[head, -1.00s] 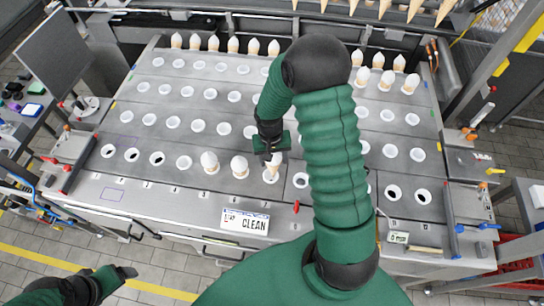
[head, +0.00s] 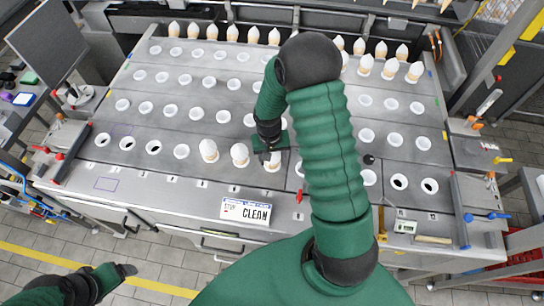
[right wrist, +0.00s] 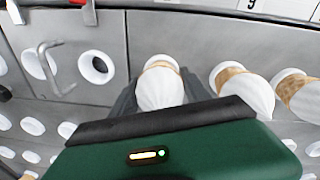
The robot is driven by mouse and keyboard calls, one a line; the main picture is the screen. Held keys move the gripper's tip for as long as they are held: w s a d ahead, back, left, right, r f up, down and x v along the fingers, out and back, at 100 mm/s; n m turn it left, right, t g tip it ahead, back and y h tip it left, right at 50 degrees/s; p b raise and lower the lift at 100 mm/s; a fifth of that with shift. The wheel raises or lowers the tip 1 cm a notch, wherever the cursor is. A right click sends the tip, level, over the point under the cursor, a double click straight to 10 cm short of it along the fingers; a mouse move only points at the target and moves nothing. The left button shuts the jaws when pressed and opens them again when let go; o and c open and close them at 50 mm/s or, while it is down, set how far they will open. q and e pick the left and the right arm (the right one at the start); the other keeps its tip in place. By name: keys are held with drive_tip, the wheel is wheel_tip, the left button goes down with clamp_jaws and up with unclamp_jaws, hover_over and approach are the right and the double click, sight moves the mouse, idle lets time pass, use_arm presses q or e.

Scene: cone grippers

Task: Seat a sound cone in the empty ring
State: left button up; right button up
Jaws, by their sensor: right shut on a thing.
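My right gripper (head: 270,156) is over the front row, shut on a cone with a white top (head: 272,166). The held cone (right wrist: 160,88) shows between the grey fingers in the right wrist view. It stands about upright at a ring in line with the seated cones; its lower end is hidden, so I cannot tell how deep it sits. Two white-topped cones, one (head: 240,155) and another (head: 208,150), stand in the rings to its left. My left gripper (head: 124,271) is at the lower left, away from the table; its jaws are unclear.
The grey table (head: 150,180) has rows of white rings, some with dark openings, such as the front-left one (head: 102,140). More cones (head: 252,35) stand along the back. My right arm hides part of the table.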

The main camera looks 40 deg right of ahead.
drive_tip(key=o, duration=1)
drive_tip(key=shift+r, duration=0.15)
wheel_tip(320, 180, up, 16)
drive_tip(key=a+b, duration=0.1)
drive_tip(key=shift+w+r, duration=0.15)
drive_tip(key=shift+r, duration=0.1)
drive_tip(key=shift+f, duration=0.1)
drive_tip(key=shift+s+a+f+n+t+y+b, duration=0.15)
drive_tip(key=shift+s+a+f+n+t+b, duration=0.45)
drive_tip(key=shift+s+a+f+n, duration=1.2)
drive_tip(key=shift+s+a+f+n+t+y+b, duration=0.1)
drive_tip(key=shift+s+a+f+n+t+b, duration=0.6)
drive_tip(key=shift+a, duration=2.15)
drive_tip(key=shift+s+a+f+n+t+y+b, duration=0.15)
drive_tip(key=shift+s+a+f+n+b, duration=0.7)
drive_tip(key=shift+a+f, duration=1.15)
